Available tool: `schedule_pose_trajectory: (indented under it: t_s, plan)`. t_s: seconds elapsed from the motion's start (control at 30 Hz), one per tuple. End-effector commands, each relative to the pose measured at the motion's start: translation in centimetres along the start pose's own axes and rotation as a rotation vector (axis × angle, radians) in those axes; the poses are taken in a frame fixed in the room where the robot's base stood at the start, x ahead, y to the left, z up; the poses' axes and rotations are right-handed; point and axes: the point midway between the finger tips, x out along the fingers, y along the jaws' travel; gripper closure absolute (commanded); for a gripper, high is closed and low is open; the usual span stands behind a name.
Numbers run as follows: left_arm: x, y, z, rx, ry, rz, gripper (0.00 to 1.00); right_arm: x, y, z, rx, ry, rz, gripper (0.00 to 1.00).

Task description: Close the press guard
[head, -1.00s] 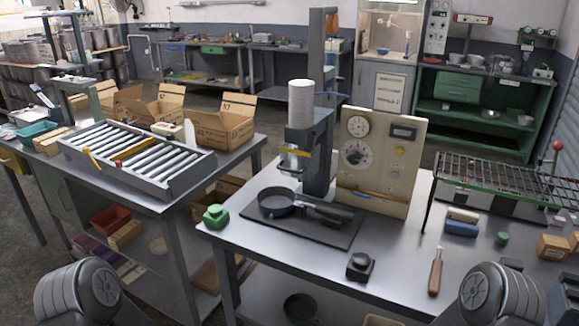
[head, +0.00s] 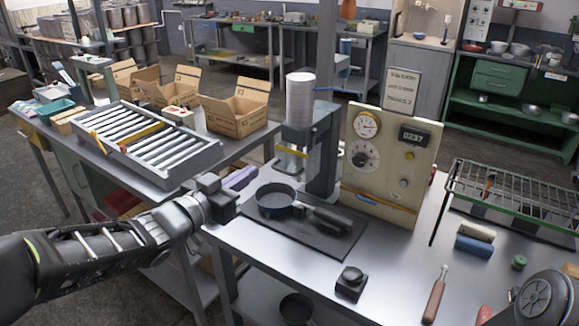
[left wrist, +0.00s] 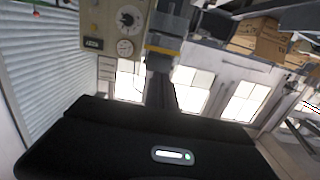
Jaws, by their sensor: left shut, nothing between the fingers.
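The press (head: 320,150) is a grey column with a white cylinder on top, at the middle of the near table. Its guard (head: 291,158) looks like a clear panel with a yellow edge, in front of the press head and above the pan; its exact position is hard to tell. A dark pan (head: 276,212) sits on the press base. My left gripper (head: 236,190) is shut and empty, at the table's left edge, left of the pan and apart from the guard. The press also shows upside down in the left wrist view (left wrist: 165,40). My right gripper is out of view.
A control panel (head: 391,165) with dials stands right of the press. A black button box (head: 351,283) and a screwdriver (head: 435,295) lie in front. A wire rack (head: 510,200) stands right. A roller conveyor (head: 148,145) and cardboard boxes (head: 232,112) are left.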

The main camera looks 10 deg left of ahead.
Motion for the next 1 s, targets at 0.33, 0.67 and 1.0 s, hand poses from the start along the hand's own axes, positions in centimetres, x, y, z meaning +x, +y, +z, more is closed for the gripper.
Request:
schedule_pose_trajectory:
  t_s: [0.33,0.67,1.0]
  plan:
    - [0.2,0.0,0.1,-0.001,-0.003,-0.002,1.00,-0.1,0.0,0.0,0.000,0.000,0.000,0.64]
    - [3.8,0.0,0.0,-0.004,-0.003,0.000,1.00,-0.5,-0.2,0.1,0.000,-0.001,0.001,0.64]
    - [10.4,0.0,0.3,-0.004,-0.006,0.000,1.00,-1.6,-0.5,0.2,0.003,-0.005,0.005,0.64]
